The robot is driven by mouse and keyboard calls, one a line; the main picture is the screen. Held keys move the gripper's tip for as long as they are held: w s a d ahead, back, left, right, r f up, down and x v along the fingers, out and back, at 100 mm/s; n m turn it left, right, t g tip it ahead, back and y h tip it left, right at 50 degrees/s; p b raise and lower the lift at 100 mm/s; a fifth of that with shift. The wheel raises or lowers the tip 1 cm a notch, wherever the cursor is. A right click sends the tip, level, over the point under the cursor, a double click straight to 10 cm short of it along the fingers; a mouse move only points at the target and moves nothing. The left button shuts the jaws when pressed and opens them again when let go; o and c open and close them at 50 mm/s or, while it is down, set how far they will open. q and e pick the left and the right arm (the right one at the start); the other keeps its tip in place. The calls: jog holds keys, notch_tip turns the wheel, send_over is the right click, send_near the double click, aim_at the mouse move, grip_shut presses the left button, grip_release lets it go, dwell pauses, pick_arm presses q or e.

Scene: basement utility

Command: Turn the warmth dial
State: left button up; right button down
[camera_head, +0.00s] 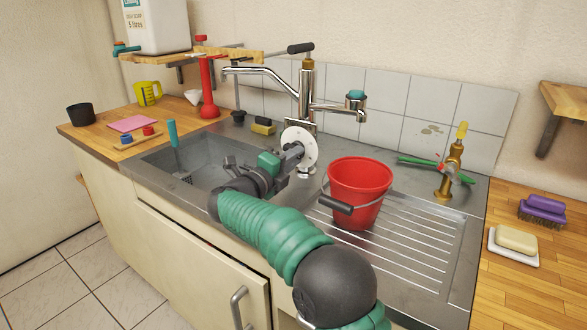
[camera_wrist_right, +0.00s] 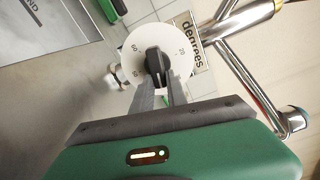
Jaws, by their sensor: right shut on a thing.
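The warmth dial (camera_head: 298,141) is a round white disc on the chrome mixer tap (camera_head: 307,95) behind the sink. The right wrist view shows its white face (camera_wrist_right: 139,55) with numbers and a dark grip bar (camera_wrist_right: 158,66) at its centre. A "degrees" label (camera_wrist_right: 192,42) stands beside it. My right gripper (camera_head: 290,155) reaches in from the front, and its fingers (camera_wrist_right: 160,82) are shut on the dial's dark grip bar. The gripper hides the lower part of the dial. My left gripper is not in view.
A red bucket (camera_head: 359,190) stands on the draining board just right of my right gripper. The sink basin (camera_head: 200,165) lies to the left. A brass tap (camera_head: 449,170) stands at the right, and a soap dish (camera_head: 513,250) sits on the wooden counter.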

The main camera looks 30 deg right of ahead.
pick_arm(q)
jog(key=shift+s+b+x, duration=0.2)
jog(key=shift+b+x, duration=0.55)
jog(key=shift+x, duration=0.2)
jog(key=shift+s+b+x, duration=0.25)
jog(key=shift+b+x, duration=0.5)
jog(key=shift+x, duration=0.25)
pick_arm(e)
jog(key=shift+a+f+m, duration=0.1)
jog(key=shift+f+m, duration=0.25)
jog(key=shift+m, duration=0.45)
jog(key=shift+f+m, duration=0.35)
jog(key=shift+m, duration=0.45)
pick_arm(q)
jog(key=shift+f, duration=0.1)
pick_arm(e)
jog(key=c, duration=1.3)
grip_release()
jog(key=shift+w+r, duration=0.1)
jog(key=shift+r, duration=0.1)
jog(key=shift+a+r, duration=0.1)
jog(key=p+v, duration=0.2)
jog(key=v, duration=1.4)
jog(key=shift+p, duration=0.4)
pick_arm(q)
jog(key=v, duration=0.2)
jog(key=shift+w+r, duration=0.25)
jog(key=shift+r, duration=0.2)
pick_arm(e)
jog(key=shift+a, duration=0.3)
